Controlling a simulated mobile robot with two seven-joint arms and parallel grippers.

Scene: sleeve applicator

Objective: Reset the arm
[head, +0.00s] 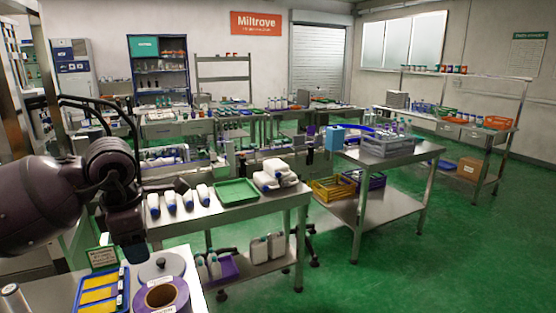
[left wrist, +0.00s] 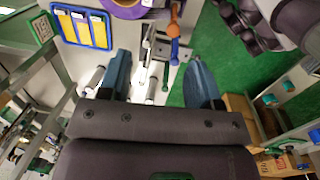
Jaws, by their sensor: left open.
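My left arm comes in from the left in the head view, with its dark left gripper (head: 127,222) hanging at the left end of the near steel table. In the left wrist view, the two blue fingers of the left gripper (left wrist: 161,78) are spread apart with nothing held between them. The finger gap is hard to make out in the head view. My right gripper shows in neither view.
Below the gripper are a blue tray with yellow cards (head: 100,292) and a purple roll (head: 161,297). White bottles (head: 170,203), a green tray (head: 237,192) and white packs (head: 276,174) lie on the near table. Green floor (head: 370,270) is free at the right.

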